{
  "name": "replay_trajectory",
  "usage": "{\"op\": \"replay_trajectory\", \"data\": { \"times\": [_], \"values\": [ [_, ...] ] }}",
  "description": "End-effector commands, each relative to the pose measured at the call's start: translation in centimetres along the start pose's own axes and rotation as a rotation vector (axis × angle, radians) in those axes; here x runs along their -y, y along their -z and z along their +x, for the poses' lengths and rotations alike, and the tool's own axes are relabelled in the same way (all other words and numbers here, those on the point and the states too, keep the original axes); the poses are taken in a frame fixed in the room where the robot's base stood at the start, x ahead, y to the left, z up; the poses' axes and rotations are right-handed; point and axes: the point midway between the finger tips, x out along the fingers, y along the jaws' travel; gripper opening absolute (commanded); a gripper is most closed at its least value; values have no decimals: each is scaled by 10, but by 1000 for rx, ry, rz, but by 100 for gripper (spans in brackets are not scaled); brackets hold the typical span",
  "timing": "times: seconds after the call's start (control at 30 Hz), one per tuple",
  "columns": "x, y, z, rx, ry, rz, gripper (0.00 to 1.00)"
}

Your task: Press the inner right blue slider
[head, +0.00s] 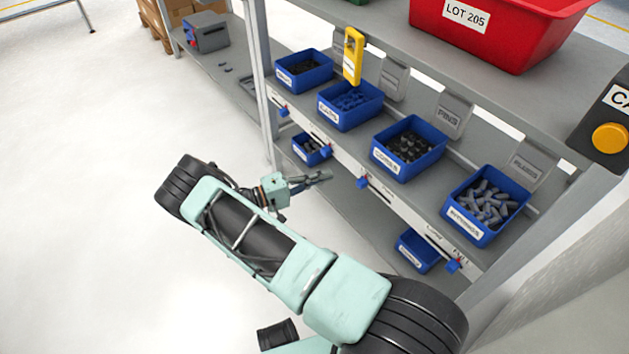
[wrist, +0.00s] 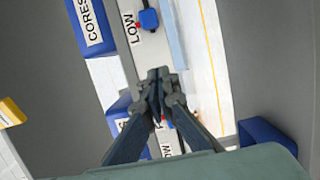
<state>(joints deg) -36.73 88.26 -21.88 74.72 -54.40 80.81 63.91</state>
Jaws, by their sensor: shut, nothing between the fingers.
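The inner right blue slider (head: 362,182) sits on the white rail along the shelf's front, below the third blue bin. In the wrist view the slider (wrist: 149,19) is at the top, beside a LOW label. My gripper (head: 326,177) is shut and empty, with its fingertips in front of the shelf, left of this slider and apart from it. In the wrist view the closed fingertips (wrist: 156,80) are at the middle, below the slider in the picture.
Outer sliders sit at the rail's left (head: 284,112) and right (head: 454,265). Several blue bins stand above the rail, including the CORES bin (wrist: 88,22). Smaller blue bins stand on the lower shelf (head: 418,250). A red LOT 205 bin (head: 490,30) is on top. Open floor lies left.

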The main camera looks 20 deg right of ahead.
Motion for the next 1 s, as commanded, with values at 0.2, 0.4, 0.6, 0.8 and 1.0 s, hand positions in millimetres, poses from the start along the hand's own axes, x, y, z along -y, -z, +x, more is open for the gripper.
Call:
{"op": "replay_trajectory", "data": {
  "times": [0.2,0.4,0.6,0.8,1.0],
  "values": [
    [1,-1,50,4,0,0,0],
    [0,-25,52,0,1,-2,0],
    [0,-37,54,0,0,0,0],
    [0,-39,55,0,1,1,0],
    [0,-39,55,0,0,1,0]
  ]
}}
